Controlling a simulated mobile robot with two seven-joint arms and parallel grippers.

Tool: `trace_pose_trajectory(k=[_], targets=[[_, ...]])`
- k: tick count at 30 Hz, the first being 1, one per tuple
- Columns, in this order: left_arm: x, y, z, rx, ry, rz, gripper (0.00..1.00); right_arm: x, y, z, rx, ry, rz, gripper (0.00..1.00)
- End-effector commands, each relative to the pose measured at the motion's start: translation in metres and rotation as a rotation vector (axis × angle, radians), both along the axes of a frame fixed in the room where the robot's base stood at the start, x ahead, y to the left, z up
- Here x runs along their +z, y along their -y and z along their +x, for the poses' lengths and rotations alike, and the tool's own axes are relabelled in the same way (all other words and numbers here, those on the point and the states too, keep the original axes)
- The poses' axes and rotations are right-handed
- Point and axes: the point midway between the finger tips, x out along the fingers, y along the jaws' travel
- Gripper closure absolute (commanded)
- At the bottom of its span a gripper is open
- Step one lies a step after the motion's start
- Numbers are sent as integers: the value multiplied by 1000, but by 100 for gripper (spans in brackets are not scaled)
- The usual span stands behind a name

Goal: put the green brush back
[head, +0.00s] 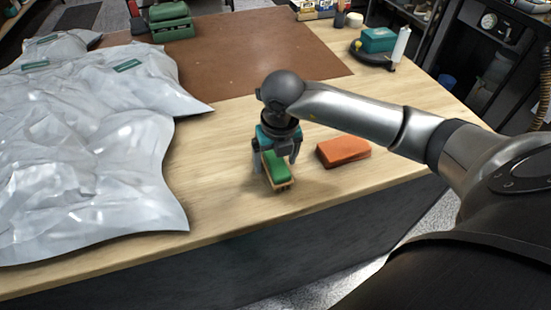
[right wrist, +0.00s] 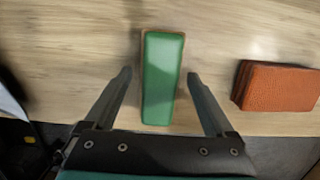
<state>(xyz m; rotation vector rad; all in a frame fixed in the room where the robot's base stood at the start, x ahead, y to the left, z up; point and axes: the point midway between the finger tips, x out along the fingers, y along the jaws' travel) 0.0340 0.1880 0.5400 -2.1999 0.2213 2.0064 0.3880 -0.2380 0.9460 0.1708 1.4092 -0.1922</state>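The green brush (head: 278,172), with a green top and a wooden-coloured lower part, is at the front of the wooden table. It also shows in the right wrist view (right wrist: 162,80), lying lengthwise between the fingers. My right gripper (head: 275,163) points down over the brush. In the right wrist view my right gripper (right wrist: 159,76) is open, with one finger on each side of the brush and visible gaps between. The underside of the brush is hidden. My left gripper is not in view.
An orange-brown block (head: 343,151) lies right of the brush on the wooden table (head: 225,190). Crumpled grey-white plastic bags (head: 90,150) cover the left side. A brown mat (head: 235,55) lies behind. A green-topped item (head: 378,40) and a white tube stand at the back right.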

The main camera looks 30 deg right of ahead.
Motion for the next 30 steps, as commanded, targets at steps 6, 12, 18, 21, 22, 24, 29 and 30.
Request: trace_pose_trajectory(k=[6, 12, 18, 21, 22, 24, 29, 30], targets=[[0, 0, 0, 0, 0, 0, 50, 1, 0, 0, 0, 0, 0, 11], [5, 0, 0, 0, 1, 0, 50, 18, 0, -1, 0, 4, 0, 11], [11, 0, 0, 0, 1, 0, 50, 62, -1, -7, 1, 7, -1, 11], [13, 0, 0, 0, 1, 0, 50, 83, -2, -10, 1, 5, -1, 11], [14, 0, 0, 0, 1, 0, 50, 88, -3, -11, 1, 5, 0, 11], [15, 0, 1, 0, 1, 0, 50, 100, -3, -13, 2, 4, 0, 11], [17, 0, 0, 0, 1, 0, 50, 117, -4, -17, 1, 1, 0, 11], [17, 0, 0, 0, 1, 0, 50, 119, -3, -17, 1, 1, -1, 11]])
